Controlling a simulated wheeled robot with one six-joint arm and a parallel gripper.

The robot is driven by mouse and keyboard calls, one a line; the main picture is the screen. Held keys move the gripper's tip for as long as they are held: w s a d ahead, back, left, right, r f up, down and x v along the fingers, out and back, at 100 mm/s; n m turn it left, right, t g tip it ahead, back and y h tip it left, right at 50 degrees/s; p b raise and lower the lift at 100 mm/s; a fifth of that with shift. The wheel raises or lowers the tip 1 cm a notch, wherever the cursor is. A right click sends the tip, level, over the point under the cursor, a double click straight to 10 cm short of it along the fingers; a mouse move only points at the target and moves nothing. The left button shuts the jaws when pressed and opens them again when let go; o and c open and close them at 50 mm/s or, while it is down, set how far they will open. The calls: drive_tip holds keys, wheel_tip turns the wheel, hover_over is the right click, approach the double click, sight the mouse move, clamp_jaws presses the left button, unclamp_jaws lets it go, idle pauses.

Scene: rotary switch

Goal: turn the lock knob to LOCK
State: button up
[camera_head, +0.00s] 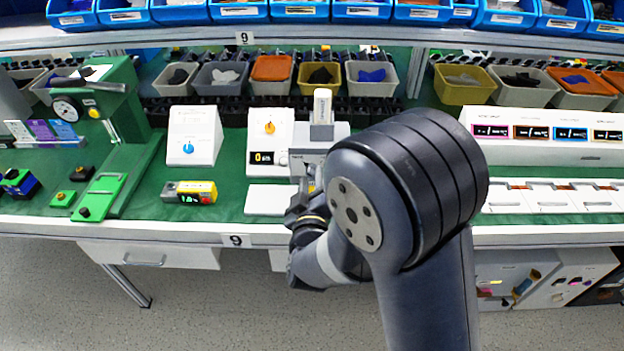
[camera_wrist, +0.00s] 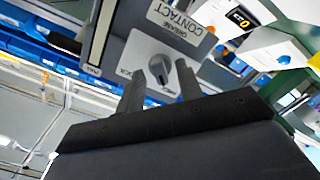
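The lock knob (camera_wrist: 158,66) is a round grey knob on a pale plate in the wrist view. The plate is on a grey unit with a white label (camera_wrist: 183,24) reading CONTACT GREASE, seen upside down. Small lettering beside the knob is partly covered by the left finger. My gripper (camera_wrist: 161,84) is open, with one dark finger on each side of the knob. I cannot tell whether the fingers touch it. In the head view the grey unit (camera_head: 322,132) with a pale cylinder on top shows behind my arm, which hides the knob.
A white box with an orange knob (camera_head: 270,128) and a display stands left of the unit. A white box with a blue knob (camera_head: 188,148) is further left. A yellow device (camera_head: 190,192) lies on the green bench. A long white console (camera_head: 545,134) is right. Bins line the back.

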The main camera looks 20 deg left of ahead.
drive_tip(key=shift+w, duration=0.1)
drive_tip(key=shift+c, duration=0.4)
clamp_jaws()
drive_tip(key=shift+f+m+b, duration=0.1)
drive_tip(key=shift+m+b, duration=0.2)
drive_tip(key=shift+b, duration=0.2)
drive_tip(key=shift+a+m+b, duration=0.1)
drive_tip(key=shift+m+b, duration=8.15)
drive_tip(key=shift+m, duration=0.45)
